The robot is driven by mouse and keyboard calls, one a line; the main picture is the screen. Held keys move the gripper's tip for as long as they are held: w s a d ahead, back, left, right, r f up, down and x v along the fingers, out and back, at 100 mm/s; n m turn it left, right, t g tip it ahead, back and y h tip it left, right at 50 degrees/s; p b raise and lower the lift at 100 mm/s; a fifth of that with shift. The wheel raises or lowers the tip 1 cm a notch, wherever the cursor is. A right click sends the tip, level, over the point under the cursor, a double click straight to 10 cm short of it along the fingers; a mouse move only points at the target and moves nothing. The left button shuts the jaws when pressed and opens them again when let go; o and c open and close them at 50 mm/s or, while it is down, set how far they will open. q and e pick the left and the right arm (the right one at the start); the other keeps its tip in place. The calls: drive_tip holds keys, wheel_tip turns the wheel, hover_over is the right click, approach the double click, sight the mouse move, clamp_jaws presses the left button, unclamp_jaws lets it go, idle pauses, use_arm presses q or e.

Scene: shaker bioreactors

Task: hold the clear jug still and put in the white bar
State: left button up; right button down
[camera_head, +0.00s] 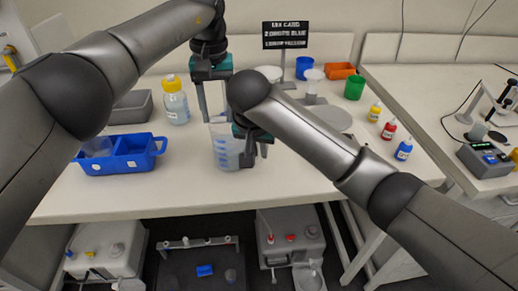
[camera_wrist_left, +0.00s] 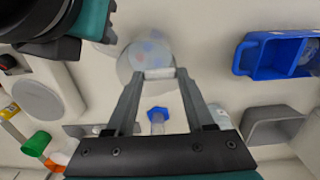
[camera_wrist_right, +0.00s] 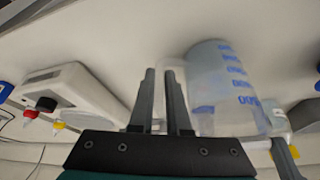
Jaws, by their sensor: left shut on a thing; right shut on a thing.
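The clear jug (camera_head: 228,158) with blue markings stands upright on the bench in the head view. It also shows below my left fingertips in the left wrist view (camera_wrist_left: 146,56) and beside my right fingers in the right wrist view (camera_wrist_right: 222,85). My left gripper (camera_head: 216,117) points down over the jug's mouth. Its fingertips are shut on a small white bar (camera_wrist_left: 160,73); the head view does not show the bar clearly. My right gripper (camera_head: 256,150) is at the jug's right side, shut on its handle, which the fingers (camera_wrist_right: 163,75) mostly hide.
A blue divided tote (camera_head: 120,165) and a grey bin (camera_head: 131,108) stand left. A yellow-capped bottle (camera_head: 175,101) is behind the jug. The front bench strip is clear.

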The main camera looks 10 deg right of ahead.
use_arm(q)
drive_tip(key=o, duration=1.4)
drive_tip(key=shift+c, duration=0.2)
wheel_tip(320, 180, up, 8)
drive_tip(key=shift+f, duration=0.25)
